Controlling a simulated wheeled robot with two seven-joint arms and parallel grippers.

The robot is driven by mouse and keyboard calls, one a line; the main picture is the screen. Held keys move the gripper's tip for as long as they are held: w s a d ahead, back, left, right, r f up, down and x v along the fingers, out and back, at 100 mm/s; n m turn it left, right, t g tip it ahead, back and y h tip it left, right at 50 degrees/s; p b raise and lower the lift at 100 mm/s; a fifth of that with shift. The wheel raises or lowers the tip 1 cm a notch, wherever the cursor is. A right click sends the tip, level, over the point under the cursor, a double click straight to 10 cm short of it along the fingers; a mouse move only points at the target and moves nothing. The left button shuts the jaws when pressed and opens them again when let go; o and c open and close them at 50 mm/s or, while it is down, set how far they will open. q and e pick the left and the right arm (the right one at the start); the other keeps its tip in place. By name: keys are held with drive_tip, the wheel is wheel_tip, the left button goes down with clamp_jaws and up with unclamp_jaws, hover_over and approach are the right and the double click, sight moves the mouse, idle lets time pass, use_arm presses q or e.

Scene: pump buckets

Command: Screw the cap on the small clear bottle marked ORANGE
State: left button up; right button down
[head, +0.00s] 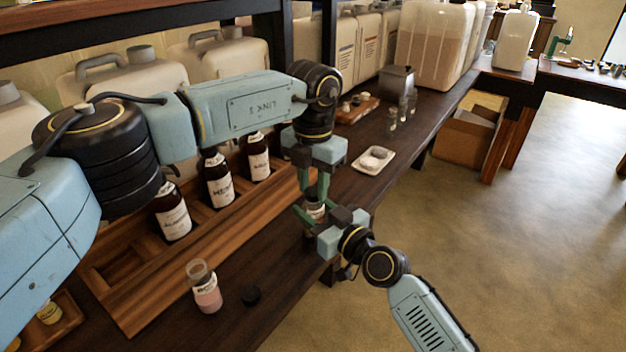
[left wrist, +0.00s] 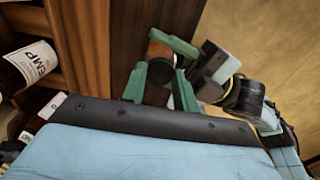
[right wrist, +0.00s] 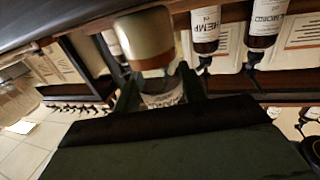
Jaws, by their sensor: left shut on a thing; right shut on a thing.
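A small clear bottle (head: 315,210) with orange-brown contents is upright between my grippers, above the bench's front edge. In the right wrist view the bottle (right wrist: 150,60) is held between my right gripper's green fingers (right wrist: 160,88); its label cannot be read. My right gripper (head: 312,218) is shut on the bottle's body. My left gripper (head: 319,192) points down from above and is shut on a dark cap. The left wrist view shows that cap (left wrist: 160,71) between the fingertips, over the bottle's top. The fingers hide how far the cap sits on the neck.
Brown labelled bottles (head: 217,180) stand in a wooden rack (head: 150,290). A white dish (head: 373,160) and large jugs (head: 430,45) are farther back.

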use_arm(q)
drive_tip(key=shift+f, duration=0.1)
drive_tip(key=m, duration=0.9)
drive_tip(key=shift+m, duration=0.3)
drive_tip(key=m, duration=0.5)
drive_tip(key=shift+m, duration=0.3)
drive_tip(key=m, duration=0.5)
drive_tip(key=shift+m, duration=0.3)
drive_tip(key=m, duration=0.3)
drive_tip(key=shift+m, duration=0.4)
drive_tip(key=m, duration=0.3)
drive_tip(key=shift+m, duration=0.4)
drive_tip(key=m, duration=0.7)
